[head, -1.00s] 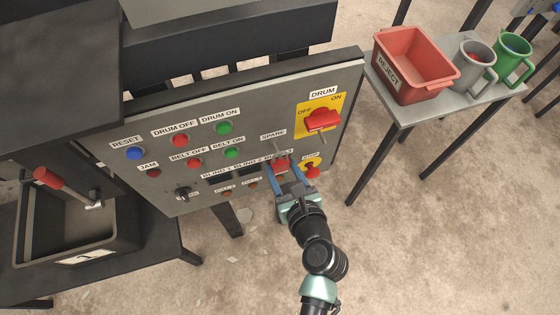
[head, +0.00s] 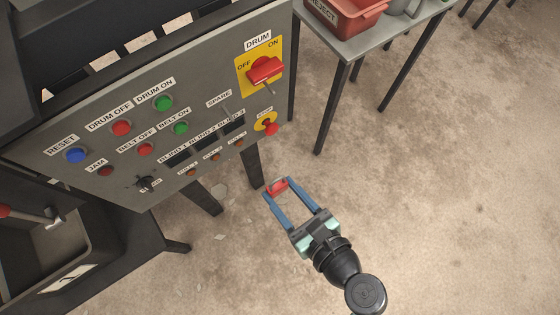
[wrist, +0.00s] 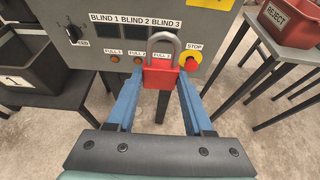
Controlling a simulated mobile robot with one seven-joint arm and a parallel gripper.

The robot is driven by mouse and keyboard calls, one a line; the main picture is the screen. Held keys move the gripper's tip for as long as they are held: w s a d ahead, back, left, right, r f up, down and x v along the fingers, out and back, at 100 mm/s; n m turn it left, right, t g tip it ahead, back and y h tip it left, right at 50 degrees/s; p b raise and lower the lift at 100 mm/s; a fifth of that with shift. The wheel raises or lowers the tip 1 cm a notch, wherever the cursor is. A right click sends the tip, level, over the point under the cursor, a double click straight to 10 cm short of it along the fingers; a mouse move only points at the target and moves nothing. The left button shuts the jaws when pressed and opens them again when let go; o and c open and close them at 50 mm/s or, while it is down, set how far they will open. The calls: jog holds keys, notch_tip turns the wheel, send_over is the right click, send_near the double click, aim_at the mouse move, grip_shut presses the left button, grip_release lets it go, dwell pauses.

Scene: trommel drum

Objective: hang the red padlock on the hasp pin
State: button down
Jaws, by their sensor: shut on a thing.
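The red padlock (head: 277,187) is held between the blue fingertips of my gripper (head: 278,190), clear of the panel and in front of its lower edge. In the wrist view the padlock (wrist: 161,74) is upright with its grey shackle on top, in front of the panel's lower part. The gripper is shut on the padlock's body. A thin pin (head: 268,87) sticks out below the red DRUM switch (head: 264,71) on its yellow plate. Another small pin (head: 227,111) stands by the SPARE label. Nothing hangs on either pin.
The grey control panel (head: 210,80) carries several buttons, dark BLIND windows and a red STOP knob (head: 270,127) at its lower right. A side table (head: 375,42) with a red REJECT bin (head: 345,24) stands to the right. The floor around my gripper is clear.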

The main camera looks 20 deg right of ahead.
aim_at(280, 193)
jog(key=shift+r+p, duration=0.4)
jog(key=shift+p, duration=0.4)
jog(key=shift+s, duration=0.1)
dwell(0.3)
jog(key=shift+s+d+p, duration=0.15)
jog(key=shift+s+d, duration=0.05)
jog(key=shift+s, duration=0.45)
jog(key=shift+s+d+p, duration=0.1)
jog(key=shift+s+d, duration=0.15)
jog(key=shift+s, duration=0.45)
jog(key=shift+s+d+p, duration=0.15)
jog(key=shift+s+d, duration=0.05)
jog(key=shift+s, duration=0.45)
jog(key=shift+s, duration=0.1)
jog(key=shift+s+d+p, duration=0.3)
jog(key=shift+s, duration=0.65)
jog(key=shift+s+d+p, duration=0.3)
jog(key=shift+s+d, duration=0.05)
jog(key=shift+s, duration=0.55)
jog(key=shift+s+d+p, duration=0.3)
jog(key=shift+s, duration=0.65)
jog(key=shift+w, duration=0.1)
